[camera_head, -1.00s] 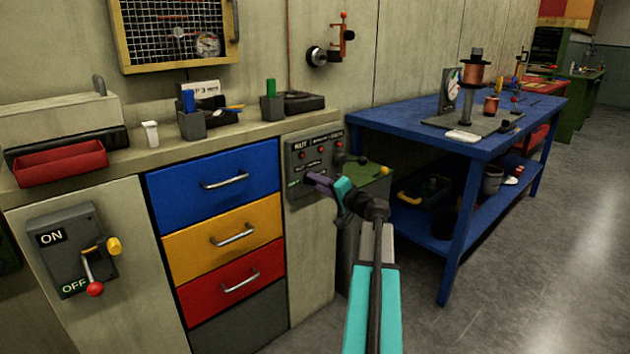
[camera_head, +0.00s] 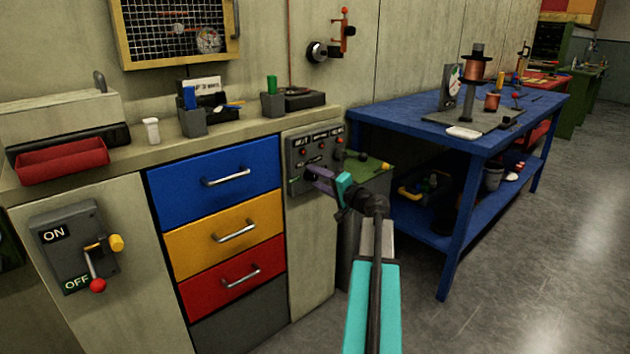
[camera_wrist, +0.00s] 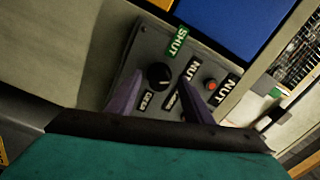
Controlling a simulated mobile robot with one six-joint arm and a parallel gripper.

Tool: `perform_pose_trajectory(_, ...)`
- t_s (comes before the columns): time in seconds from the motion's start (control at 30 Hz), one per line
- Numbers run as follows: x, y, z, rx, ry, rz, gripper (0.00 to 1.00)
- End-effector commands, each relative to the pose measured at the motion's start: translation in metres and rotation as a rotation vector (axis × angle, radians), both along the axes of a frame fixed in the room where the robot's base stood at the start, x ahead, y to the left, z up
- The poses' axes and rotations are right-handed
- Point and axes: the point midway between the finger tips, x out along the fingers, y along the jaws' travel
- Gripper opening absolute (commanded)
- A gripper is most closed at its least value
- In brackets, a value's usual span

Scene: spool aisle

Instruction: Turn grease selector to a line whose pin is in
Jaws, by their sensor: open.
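The grey selector panel (camera_head: 298,176) is fixed to the cabinet front right of the drawers. Several red pins show on it in the head view, but which are pushed in is too small to tell. In the wrist view the panel is tilted. It has a round black selector knob (camera_wrist: 158,75), a green SHUT label (camera_wrist: 180,41), black labels and one red pin (camera_wrist: 210,84). My gripper (camera_head: 317,179) is in front of the panel's lower part. In the wrist view its open purple fingers (camera_wrist: 160,90) lie either side of the knob's line; contact cannot be told.
Blue, yellow and red drawers (camera_head: 210,190) are left of the panel. An ON/OFF lever box (camera_head: 67,240) is farther left. A blue workbench (camera_head: 400,118) stands to the right, with a green-topped stand (camera_head: 372,178) between. The floor at right is clear.

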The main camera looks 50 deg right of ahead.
Motion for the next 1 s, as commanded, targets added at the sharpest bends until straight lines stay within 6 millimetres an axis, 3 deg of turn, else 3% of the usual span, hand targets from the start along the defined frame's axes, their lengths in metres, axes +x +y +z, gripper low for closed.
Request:
perform_pose_trajectory(0.27, -0.006, 0.000, -0.001, -0.001, 0.002, -0.001, 0.46)
perform_pose_trajectory(0.47, -0.023, 0.003, 0.000, -0.001, 0.002, -0.001, 0.46)
perform_pose_trajectory(1.0, -0.109, 0.008, 0.000, 0.000, 0.001, -0.003, 0.46)
